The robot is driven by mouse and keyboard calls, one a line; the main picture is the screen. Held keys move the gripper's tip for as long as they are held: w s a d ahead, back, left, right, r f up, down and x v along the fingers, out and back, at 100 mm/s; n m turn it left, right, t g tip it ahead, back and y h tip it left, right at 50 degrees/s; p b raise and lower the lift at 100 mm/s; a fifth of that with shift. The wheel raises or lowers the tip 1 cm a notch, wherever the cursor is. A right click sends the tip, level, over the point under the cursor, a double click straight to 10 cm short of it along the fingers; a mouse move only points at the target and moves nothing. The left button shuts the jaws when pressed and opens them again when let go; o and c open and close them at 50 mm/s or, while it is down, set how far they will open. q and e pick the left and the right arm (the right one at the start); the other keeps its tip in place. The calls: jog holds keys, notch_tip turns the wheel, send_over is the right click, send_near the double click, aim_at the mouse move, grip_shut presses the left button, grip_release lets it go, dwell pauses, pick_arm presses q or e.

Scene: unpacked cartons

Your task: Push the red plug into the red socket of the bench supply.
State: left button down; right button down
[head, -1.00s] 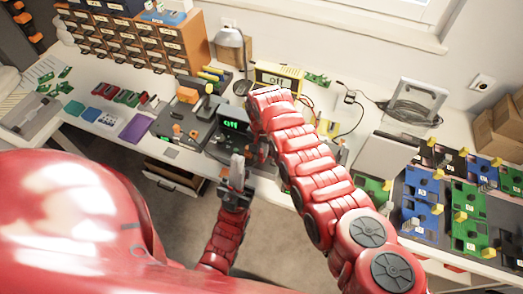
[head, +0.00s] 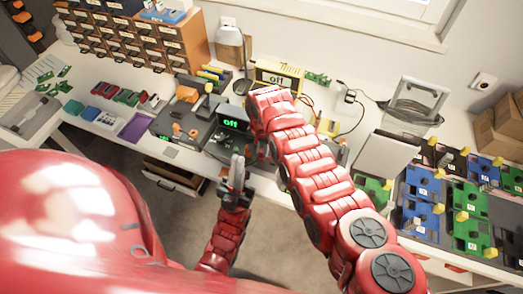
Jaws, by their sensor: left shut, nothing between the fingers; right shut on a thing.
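A dark box with a green lit "off" display (head: 231,123) stands near the front edge of the bench. A yellow-framed unit that also reads "off" (head: 277,79) stands farther back; I cannot tell from labels which is the bench supply. My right gripper (head: 257,153) is beside the dark box's right side, mostly hidden by my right arm. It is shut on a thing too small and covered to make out. The red plug and red socket cannot be made out. My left gripper (head: 238,172) is shut and empty, in front of the dark box, pointing up toward it.
A dark case with orange parts (head: 182,124) stands left of the dark box. A drawer cabinet (head: 135,35) is at the back left. Blue and green boards (head: 465,200) fill the right side. A purple tray (head: 135,128) lies at the left. Cables (head: 352,110) lie behind my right arm.

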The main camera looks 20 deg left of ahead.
aim_at(261, 150)
jog(key=c, duration=0.7)
grip_release()
jog(key=shift+r, duration=0.5)
notch_tip(261, 150, up, 7)
jog(key=shift+r+b, duration=0.2)
jog(key=shift+b, duration=0.85)
notch_tip(261, 150, up, 9)
jog(key=shift+s, duration=0.1)
